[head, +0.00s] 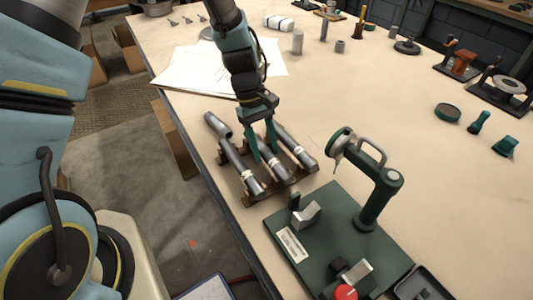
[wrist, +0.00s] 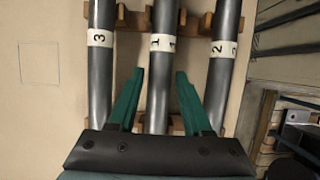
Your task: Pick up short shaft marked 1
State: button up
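The shaft marked 1 (wrist: 158,95) is a grey cylinder with a white numbered band, in the middle of three shafts in the wrist view. In the head view it is the middle shaft (head: 285,173) on the brown rack, partly hidden by my gripper (head: 265,155). In the wrist view my gripper (wrist: 160,72) is open, its green fingers on either side of shaft 1 with visible gaps. How far down the fingers reach is hard to tell. The shaft marked 3 (wrist: 100,75) lies to the left and the shaft marked 2 (wrist: 220,75) to the right.
The wooden rack (wrist: 195,22) carries the shafts close together near the table edge. A green stand with a handle (head: 380,195) and its base plate (head: 325,235) are just right of the rack. Papers (head: 205,72) lie behind.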

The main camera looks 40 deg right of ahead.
grip_shut()
dwell(1.0)
